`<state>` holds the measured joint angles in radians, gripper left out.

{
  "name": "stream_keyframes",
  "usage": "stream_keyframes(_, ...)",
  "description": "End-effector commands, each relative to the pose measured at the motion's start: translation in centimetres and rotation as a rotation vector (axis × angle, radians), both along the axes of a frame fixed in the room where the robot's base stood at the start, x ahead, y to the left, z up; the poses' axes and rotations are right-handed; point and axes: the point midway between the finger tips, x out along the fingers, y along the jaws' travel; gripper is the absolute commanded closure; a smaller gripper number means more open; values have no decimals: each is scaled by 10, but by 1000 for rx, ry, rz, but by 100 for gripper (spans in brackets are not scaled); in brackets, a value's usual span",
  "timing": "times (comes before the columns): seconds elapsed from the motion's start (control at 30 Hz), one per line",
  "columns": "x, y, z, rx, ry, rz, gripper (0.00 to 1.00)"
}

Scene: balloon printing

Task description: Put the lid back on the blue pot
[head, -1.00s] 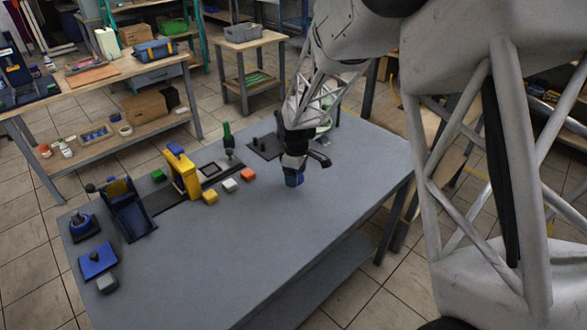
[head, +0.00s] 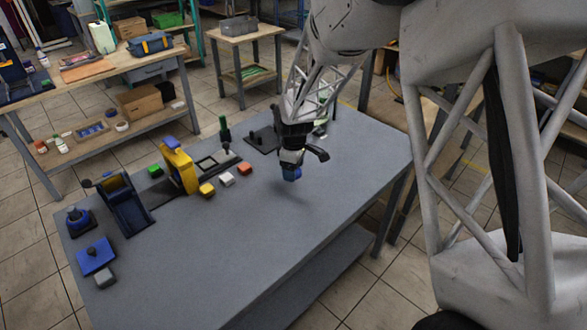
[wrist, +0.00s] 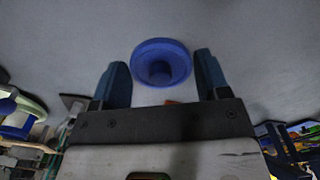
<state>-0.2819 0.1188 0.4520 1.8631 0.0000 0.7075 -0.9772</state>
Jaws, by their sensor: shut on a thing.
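My gripper (head: 291,172) hangs above the grey table, right of the coloured pieces, with a faint shadow below it. In the wrist view its two dark blue fingers (wrist: 160,75) stand on either side of a round blue piece with a raised centre, which looks like the lid (wrist: 176,52). They are shut on it.
The grey table (head: 220,250) is clear in front of and right of my gripper. Left stand a yellow frame (head: 180,165), a dark blue sloped holder (head: 127,205), a blue slab (head: 95,257) and small yellow (head: 207,190), white (head: 227,179), red (head: 244,168) and green (head: 155,171) pieces.

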Motion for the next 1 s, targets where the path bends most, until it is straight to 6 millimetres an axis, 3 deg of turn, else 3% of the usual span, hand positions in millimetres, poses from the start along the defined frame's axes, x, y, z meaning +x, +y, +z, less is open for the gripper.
stream_keyframes(0.37, 39, 4, 12, 0, -1, 43, 53)
stream_keyframes(1.0, 159, 11, 46, 0, -1, 191, 53)
